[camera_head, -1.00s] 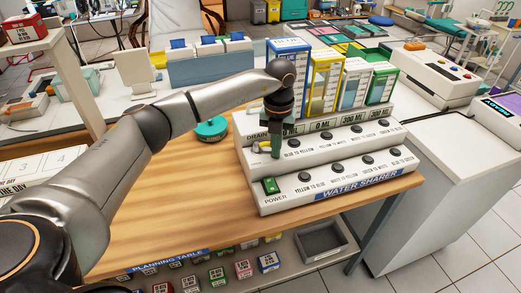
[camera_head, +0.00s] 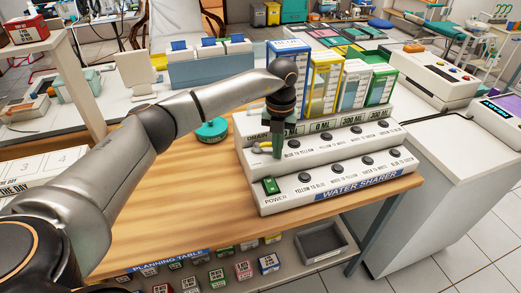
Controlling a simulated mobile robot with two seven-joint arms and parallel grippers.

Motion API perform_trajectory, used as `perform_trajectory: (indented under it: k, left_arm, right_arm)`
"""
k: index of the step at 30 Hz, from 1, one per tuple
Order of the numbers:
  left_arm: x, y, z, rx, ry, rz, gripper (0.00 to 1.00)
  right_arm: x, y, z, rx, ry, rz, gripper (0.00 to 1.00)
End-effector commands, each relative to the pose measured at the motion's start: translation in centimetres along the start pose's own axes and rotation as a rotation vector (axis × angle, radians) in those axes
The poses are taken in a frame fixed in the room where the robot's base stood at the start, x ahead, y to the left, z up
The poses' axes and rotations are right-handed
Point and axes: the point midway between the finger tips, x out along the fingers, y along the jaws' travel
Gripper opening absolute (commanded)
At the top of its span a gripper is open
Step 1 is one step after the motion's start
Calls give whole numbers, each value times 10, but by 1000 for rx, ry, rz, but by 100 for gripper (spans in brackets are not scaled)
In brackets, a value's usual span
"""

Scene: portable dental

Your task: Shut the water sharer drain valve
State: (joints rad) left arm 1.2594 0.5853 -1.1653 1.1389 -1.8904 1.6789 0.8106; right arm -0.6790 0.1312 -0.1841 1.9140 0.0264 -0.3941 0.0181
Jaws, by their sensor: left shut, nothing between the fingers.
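The water sharer (camera_head: 359,194) is a white stepped unit with black knobs, a green power switch (camera_head: 270,186) and coloured tanks at its back. Its drain valve (camera_head: 259,149) shows as a small pale handle at the left of the upper step, under the drain label (camera_head: 257,136). My left gripper (camera_head: 277,155) points down at this corner, right beside the handle. It is shut, with nothing visible in it. It partly covers the valve, and I cannot tell whether they touch. My right gripper is not in view.
The wooden table (camera_head: 170,200) is mostly clear left of the unit. The tanks (camera_head: 325,85) rise just behind and right of the gripper. A grey tray (camera_head: 322,241) and small boxes sit on the shelf below.

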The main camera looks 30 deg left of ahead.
Motion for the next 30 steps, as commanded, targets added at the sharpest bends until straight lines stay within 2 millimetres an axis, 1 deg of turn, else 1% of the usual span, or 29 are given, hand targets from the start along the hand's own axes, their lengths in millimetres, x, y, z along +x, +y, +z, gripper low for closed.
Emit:
perform_trajectory:
  k: [1, 9, 15, 30]
  left_arm:
    - [-9, 7, 11, -29, -33, -8, 0]
    - [-10, 1, 2, -30, -33, -9, 0]
    - [-12, -1, 0, -30, -33, -8, 0]
    - [-50, -1, -2, -27, -30, -6, 0]
  right_arm:
    - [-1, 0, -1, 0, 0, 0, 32]
    - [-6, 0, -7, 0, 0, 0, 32]
    - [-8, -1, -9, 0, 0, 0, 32]
    - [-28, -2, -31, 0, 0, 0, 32]
